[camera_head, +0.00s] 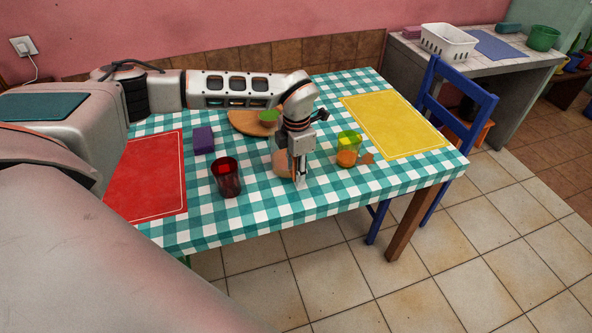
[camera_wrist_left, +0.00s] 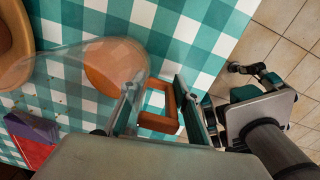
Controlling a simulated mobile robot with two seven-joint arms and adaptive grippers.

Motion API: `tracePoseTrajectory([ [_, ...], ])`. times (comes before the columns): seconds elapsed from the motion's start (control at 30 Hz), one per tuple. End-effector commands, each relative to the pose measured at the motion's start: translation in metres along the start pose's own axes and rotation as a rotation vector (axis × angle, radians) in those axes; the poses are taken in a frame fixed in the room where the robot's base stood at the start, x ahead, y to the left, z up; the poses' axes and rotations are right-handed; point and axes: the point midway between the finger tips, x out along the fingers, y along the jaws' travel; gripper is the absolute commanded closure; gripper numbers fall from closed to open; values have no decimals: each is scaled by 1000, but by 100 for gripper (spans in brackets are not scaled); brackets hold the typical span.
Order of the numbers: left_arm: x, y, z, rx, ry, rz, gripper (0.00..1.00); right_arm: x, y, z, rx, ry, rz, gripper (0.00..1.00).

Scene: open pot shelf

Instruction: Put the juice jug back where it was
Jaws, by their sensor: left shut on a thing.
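The juice jug (camera_wrist_left: 112,65) is see-through with orange in it and has a brown-orange handle. In the left wrist view the handle lies between the fingers of my left gripper (camera_wrist_left: 158,100), which is shut on it. In the head view my left gripper (camera_head: 298,180) points down near the table's front edge and partly hides the jug (camera_head: 283,163). I cannot tell whether the jug touches the table. At the right of the left wrist view a dark gripper-like part (camera_wrist_left: 256,76), probably my right gripper, shows over the floor; its finger state is unclear.
A green-and-orange glass (camera_head: 348,150) stands right of the jug, a dark red glass (camera_head: 226,180) left. A purple block (camera_head: 203,140) and round wooden board (camera_head: 244,123) lie farther back. Red (camera_head: 145,180) and yellow (camera_head: 395,123) mats flank the checked cloth. A blue chair (camera_head: 460,105) stands right.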

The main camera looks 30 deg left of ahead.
Motion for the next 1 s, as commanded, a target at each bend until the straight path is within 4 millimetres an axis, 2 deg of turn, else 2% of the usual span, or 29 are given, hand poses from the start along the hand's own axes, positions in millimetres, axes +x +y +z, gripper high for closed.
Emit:
tracePoseTrajectory([
  [0.03,1,0,0,0,-1,0,100,0,0,0,0,0,0,60],
  [0.07,2,0,0,0,1,0,64,0,0,0,0,-1,0,60],
  [0.1,2,0,0,0,1,0,54,0,0,1,0,-1,0,60],
  [0.43,1,0,0,0,1,0,53,1,-1,3,0,-5,-1,60],
  [0.57,-6,0,0,0,0,0,53,0,-1,2,0,-5,-1,60],
  [0.67,-20,1,0,0,-2,2,53,0,0,1,0,-4,-1,60],
  [1.0,-88,1,0,0,-1,2,53,-2,1,-5,-1,1,0,60],
])
